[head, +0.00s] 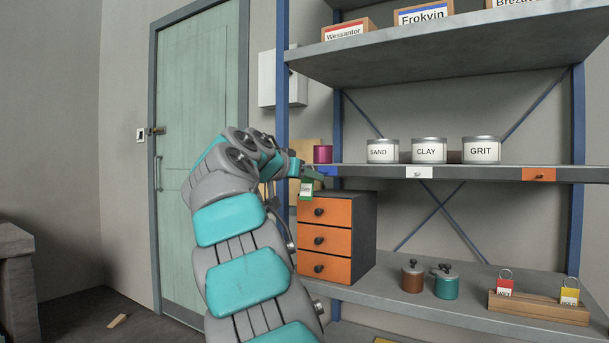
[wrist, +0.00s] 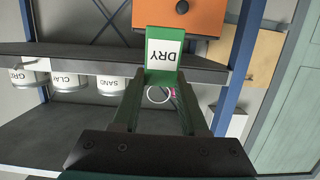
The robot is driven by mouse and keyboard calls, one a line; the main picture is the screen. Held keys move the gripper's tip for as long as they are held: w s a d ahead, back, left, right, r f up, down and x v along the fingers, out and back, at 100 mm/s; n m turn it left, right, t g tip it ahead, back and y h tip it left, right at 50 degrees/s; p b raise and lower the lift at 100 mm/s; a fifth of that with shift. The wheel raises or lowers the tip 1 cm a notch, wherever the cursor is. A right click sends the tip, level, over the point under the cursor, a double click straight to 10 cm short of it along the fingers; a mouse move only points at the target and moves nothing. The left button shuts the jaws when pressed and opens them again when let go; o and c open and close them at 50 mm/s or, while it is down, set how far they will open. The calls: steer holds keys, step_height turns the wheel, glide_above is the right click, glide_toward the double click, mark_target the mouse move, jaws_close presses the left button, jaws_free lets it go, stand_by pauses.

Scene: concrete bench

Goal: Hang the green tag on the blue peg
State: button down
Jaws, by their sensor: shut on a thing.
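The green tag (head: 306,189) hangs below my gripper (head: 308,172) in the head view, just left of the blue peg (head: 327,171) on the middle shelf's front edge. In the wrist view, which is upside down, the green tag (wrist: 163,55) reads DRY and its pale ring (wrist: 158,94) shows between the fingers. My gripper (wrist: 162,88) is shut on the tag. The tag looks apart from the peg in the head view, but the depth gap is hard to judge. I cannot make out the blue peg in the wrist view.
A white peg (head: 419,172) and an orange peg (head: 538,174) sit farther right on the shelf edge. An orange drawer unit (head: 325,240) is below. Red (head: 505,286) and yellow (head: 569,296) tags sit on a wooden rack.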

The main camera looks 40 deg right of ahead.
steer(key=p+x, duration=0.2)
steer(key=x, duration=0.5)
steer(key=shift+w+d, duration=0.15)
steer(key=shift+d, duration=0.15)
stand_by(0.5)
steer(key=shift+r, duration=0.15)
stand_by(0.4)
steer(key=shift+c, duration=1.8)
jaws_free()
steer(key=shift+a, duration=0.1)
